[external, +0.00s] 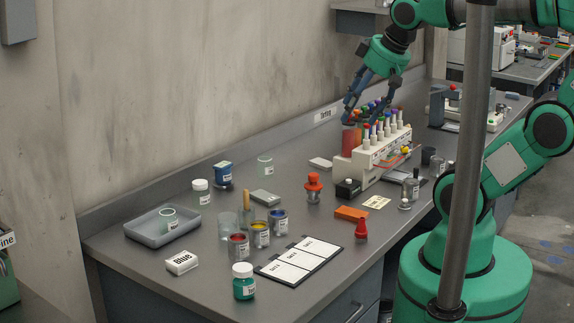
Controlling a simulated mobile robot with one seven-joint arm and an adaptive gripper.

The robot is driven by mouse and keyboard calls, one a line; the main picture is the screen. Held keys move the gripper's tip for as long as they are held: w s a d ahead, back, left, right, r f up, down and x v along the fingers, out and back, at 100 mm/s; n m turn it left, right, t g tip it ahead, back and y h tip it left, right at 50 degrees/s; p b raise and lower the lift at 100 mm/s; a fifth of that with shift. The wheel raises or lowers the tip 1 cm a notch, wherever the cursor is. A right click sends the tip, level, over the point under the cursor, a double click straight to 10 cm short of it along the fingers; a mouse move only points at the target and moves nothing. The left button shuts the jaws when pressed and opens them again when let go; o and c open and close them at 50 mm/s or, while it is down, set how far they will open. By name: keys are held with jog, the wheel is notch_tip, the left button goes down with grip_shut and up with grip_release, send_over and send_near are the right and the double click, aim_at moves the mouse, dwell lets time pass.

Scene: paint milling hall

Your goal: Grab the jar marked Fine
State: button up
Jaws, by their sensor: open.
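My gripper (352,113) is open and points down over the white tube rack (378,153), just above a red cylinder (351,142) at its back left. I cannot tell if it touches anything there.
A green box (8,285) at the left edge has a cut-off label ending "ine". A white block marked Blue (182,263), a card board (299,262), a red stamp-like piece (361,230) and an orange block (351,214) lie in front. The wall bounds the bench behind.

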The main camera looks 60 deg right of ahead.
jog(key=shift+o, duration=0.4)
jog(key=w+d+m+p, duration=0.1)
jog(key=w+d, duration=0.4)
jog(key=w, duration=0.6)
jog(key=w+d+m+h+p, duration=0.15)
jog(key=w+d, duration=0.25)
jog(key=w, duration=0.7)
jog(key=w+d+m+p, duration=0.1)
jog(key=w+d, duration=0.4)
jog(key=w, duration=0.5)
jog(key=w+d+f+m+p, duration=0.1)
jog(key=w+d+f+p, duration=0.1)
jog(key=w+d+f, duration=0.8)
jog(key=w+d+f+m+g+p, duration=0.1)
jog(key=w+d+f+p, duration=0.1)
jog(key=w+d+f, duration=0.9)
notch_tip(320, 180, down, 5)
jog(key=shift+w+d+r+g+h, duration=0.2)
jog(key=shift+w+d+g+h, duration=0.15)
jog(key=shift+d, duration=0.5)
jog(key=shift+f, duration=0.1)
send_over(265, 166)
jog(key=d, duration=0.2)
notch_tip(265, 166, down, 8)
jog(key=shift+a, duration=0.25)
